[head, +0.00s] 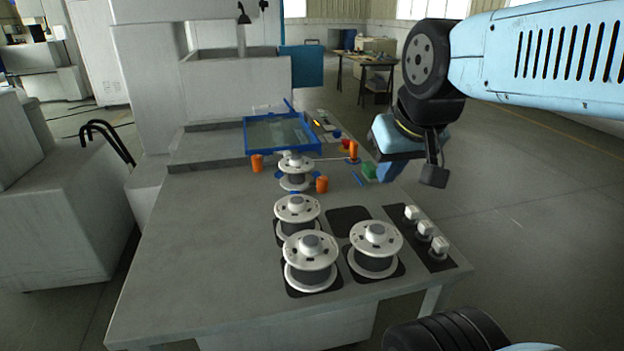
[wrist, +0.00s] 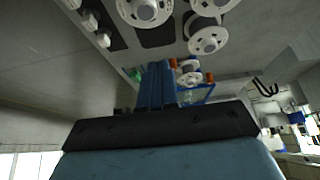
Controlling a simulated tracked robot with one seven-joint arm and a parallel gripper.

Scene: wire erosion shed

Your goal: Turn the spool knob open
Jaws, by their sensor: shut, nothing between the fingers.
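Three white knobs stand in a row on a black panel (head: 428,240) at the table's right edge: a far knob (head: 411,212), a middle knob (head: 425,227) and a near knob (head: 440,245). I cannot tell from the frames which is the spool knob. In the wrist view, knobs (wrist: 90,20) show at upper left, apart from my fingers. My gripper (head: 386,174) is in the air beyond the panel, near the table's far right side. In the wrist view its blue fingers (wrist: 158,68) are together, with nothing between them.
Several white wire spools (head: 310,262) sit on the table (head: 205,265), left of the panel; one dark pad (head: 349,221) is empty. Farther back are a blue-framed tray (head: 283,151), orange pieces (head: 322,184) and a green piece (head: 369,170). The table's left part is clear.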

